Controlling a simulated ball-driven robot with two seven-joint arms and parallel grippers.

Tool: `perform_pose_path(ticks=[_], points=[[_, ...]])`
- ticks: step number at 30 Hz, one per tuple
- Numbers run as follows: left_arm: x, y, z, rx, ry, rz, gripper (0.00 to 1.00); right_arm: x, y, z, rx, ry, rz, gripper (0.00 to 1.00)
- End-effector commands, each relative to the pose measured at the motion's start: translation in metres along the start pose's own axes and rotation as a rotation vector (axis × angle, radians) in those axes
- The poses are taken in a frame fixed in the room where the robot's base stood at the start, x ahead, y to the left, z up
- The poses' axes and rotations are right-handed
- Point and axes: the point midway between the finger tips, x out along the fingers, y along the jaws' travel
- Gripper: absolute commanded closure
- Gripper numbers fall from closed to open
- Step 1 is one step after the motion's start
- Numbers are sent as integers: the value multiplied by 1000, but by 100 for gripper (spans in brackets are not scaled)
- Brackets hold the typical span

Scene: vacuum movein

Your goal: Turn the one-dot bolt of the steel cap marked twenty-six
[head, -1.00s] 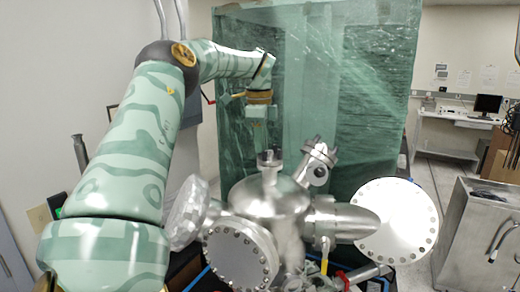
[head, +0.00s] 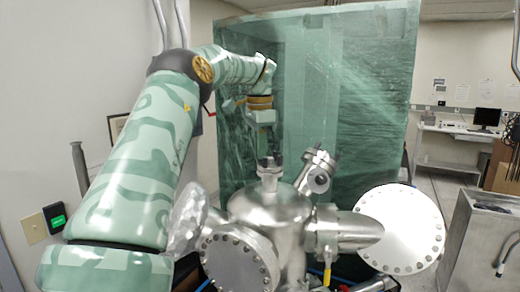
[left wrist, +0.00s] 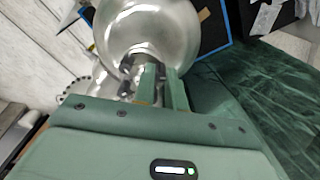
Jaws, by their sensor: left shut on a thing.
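The steel vacuum chamber (head: 272,208) stands in the lower middle of the head view, with a small steel cap (head: 269,170) on its upright top port. No marking or dots can be read. My left gripper (head: 268,158) points straight down at this cap, its fingertips at the cap's rim. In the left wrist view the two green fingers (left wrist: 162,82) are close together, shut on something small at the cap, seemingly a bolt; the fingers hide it. The chamber's round body (left wrist: 140,28) shows beyond them. My right gripper is not in view.
An angled port (head: 317,170) rises close to the right of my left gripper. Large bolted flanges face front (head: 238,262) and right (head: 402,228). A green translucent curtain (head: 360,110) hangs behind. A metal cabinet (head: 485,240) stands at the right.

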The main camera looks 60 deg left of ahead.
Motion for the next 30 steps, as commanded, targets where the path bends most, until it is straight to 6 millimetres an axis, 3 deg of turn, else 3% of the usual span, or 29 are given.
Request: perform_pose_path(ticks=[9,10,12,21,26,30], points=[[-3,-1,-1,1,4,-6,100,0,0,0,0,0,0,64],[-3,-1,-1,1,4,-6,84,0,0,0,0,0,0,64],[-2,0,-1,1,4,-6,65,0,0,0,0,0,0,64],[-4,0,0,0,1,-3,65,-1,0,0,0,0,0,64],[-29,-1,0,0,2,-7,65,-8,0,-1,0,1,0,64],[-70,-1,0,-1,1,-8,65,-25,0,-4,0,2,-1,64]])
